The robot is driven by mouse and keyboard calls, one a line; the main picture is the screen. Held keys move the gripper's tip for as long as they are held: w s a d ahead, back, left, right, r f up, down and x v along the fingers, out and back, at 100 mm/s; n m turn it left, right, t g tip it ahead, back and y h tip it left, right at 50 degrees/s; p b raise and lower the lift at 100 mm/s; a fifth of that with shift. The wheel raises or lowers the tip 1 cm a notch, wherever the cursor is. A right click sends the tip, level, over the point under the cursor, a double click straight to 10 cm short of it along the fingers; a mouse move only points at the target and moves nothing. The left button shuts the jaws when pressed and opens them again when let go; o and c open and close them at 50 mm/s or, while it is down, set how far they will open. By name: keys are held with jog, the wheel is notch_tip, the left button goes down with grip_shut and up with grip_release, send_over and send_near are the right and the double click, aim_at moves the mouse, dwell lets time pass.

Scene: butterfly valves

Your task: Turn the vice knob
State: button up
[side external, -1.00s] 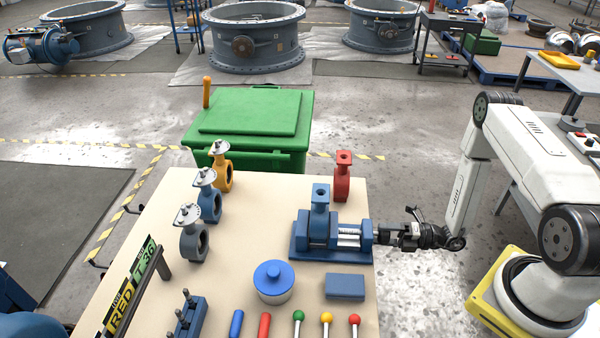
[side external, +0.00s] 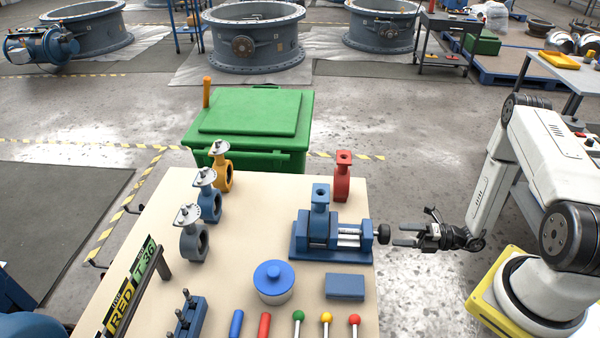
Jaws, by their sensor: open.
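The blue vice (side external: 318,240) sits near the right edge of the table. A small blue valve body (side external: 320,202) stands upright in it, between its jaws. The dark vice knob (side external: 384,233) sticks out from the vice's right end, past the table edge. My gripper (side external: 395,234) is just right of the knob, with its fingers pointing left at it. The fingers are apart and the gripper is open and empty. From this view I cannot tell whether a fingertip touches the knob.
A red valve (side external: 342,177) stands behind the vice. A blue-lidded pot (side external: 273,281) and a blue block (side external: 345,287) stand in front of it. Grey, blue and yellow valves line the table's left side. A green bin (side external: 255,125) stands behind the table.

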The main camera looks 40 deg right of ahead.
jog(key=shift+v, duration=1.3)
jog(key=a+r+m+g+h, duration=0.5)
jog(key=r+m, duration=0.5)
jog(key=m, duration=0.4)
jog(key=w+a+r+m+g+h, duration=0.1)
jog(key=a+r+m+g+h, duration=0.4)
jog(key=r+m, duration=0.5)
jog(key=shift+w+a+r+m+h, duration=0.3)
jog(key=shift+a+m+h, duration=1)
jog(key=shift+m, duration=1.2)
jog(key=shift+d, duration=0.1)
